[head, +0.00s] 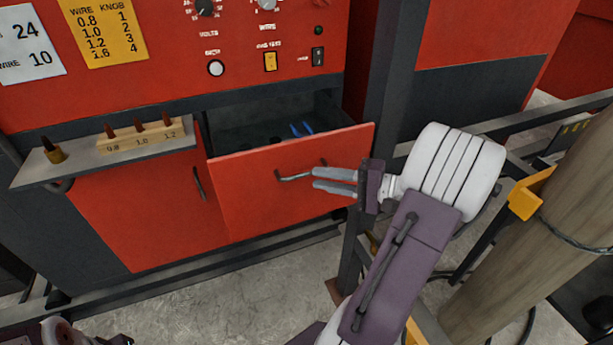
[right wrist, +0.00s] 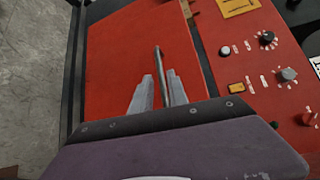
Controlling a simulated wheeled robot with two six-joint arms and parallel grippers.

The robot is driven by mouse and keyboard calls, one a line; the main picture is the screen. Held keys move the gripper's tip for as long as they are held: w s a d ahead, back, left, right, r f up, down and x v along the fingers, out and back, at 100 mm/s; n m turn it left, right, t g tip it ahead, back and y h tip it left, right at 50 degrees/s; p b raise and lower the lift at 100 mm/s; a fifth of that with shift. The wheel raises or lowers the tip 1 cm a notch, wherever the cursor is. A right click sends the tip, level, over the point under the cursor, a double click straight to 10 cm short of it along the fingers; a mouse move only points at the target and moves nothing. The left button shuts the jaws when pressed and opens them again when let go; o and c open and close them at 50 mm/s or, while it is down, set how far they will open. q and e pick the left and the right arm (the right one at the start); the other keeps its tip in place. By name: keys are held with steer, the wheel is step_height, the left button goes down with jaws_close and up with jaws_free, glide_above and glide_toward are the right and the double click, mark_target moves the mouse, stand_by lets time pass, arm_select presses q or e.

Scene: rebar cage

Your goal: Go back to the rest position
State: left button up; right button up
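My right gripper (head: 313,177) is at the front of the pulled-out red drawer (head: 250,203), beside the drawer's bar handle (head: 292,177). Its two grey fingers are a little apart. In the right wrist view the fingers (right wrist: 160,88) lie on either side of the handle (right wrist: 159,62), with a narrow gap showing. I cannot tell whether either finger touches it. Part of my left arm shows at the bottom left corner of the head view; its gripper fingers are not visible.
Blue-handled items (head: 301,129) lie inside the open drawer. A shelf (head: 85,163) at the left holds a wooden block (head: 141,137) with several tips. A dark post (head: 385,95) stands near my right wrist. A wooden pole (head: 540,210) is at the right.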

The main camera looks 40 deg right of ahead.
steer(key=v, duration=0.3)
steer(key=shift+s, duration=0.15)
stand_by(0.3)
